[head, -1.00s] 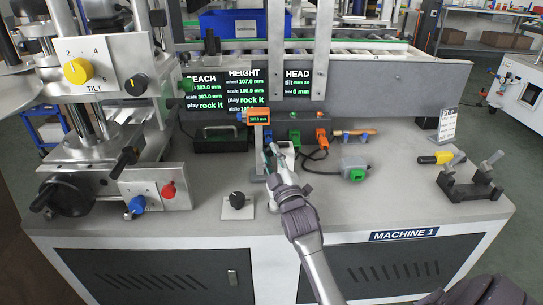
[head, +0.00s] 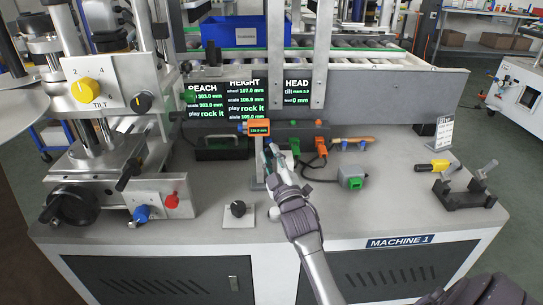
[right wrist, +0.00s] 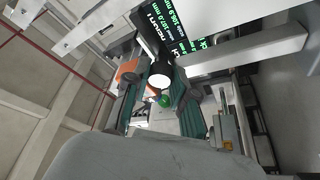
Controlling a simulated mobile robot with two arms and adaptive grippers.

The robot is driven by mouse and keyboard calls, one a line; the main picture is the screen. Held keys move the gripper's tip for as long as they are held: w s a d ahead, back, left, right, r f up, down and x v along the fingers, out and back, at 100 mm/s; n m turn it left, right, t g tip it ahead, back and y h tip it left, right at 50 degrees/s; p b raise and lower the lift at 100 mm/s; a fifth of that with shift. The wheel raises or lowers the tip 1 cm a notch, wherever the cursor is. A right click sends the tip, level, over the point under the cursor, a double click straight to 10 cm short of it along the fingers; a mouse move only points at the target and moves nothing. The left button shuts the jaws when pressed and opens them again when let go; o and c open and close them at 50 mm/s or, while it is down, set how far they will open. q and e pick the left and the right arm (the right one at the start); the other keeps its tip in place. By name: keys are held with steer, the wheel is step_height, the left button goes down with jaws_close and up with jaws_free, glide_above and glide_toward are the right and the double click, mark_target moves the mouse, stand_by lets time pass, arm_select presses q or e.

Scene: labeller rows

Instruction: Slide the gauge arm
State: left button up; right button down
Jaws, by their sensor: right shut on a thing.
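The gauge has an orange head with a small lit display (head: 259,128) on an upright silver post (head: 257,172), standing on the bench in front of the black screen. My right gripper (head: 271,152) is just right of the post, below the orange head. It is shut on what looks like the gauge arm, mostly hidden by the fingers. In the right wrist view the two teal fingers (right wrist: 160,112) stand either side of a dark cylinder with a white end (right wrist: 160,76). The orange head (right wrist: 127,72) shows left of it. My left gripper is not in view.
Left stands a column unit with a yellow tilt knob (head: 91,92). A small plate with a black knob (head: 238,208) lies close in front. A grey box (head: 352,177) with a green end and a black clamp fixture (head: 466,190) stand right. Bench between these two is clear.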

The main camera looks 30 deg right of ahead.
steer(key=c, duration=0.9)
jaws_free()
steer(key=shift+c, duration=0.2)
steer(key=v, duration=1.2)
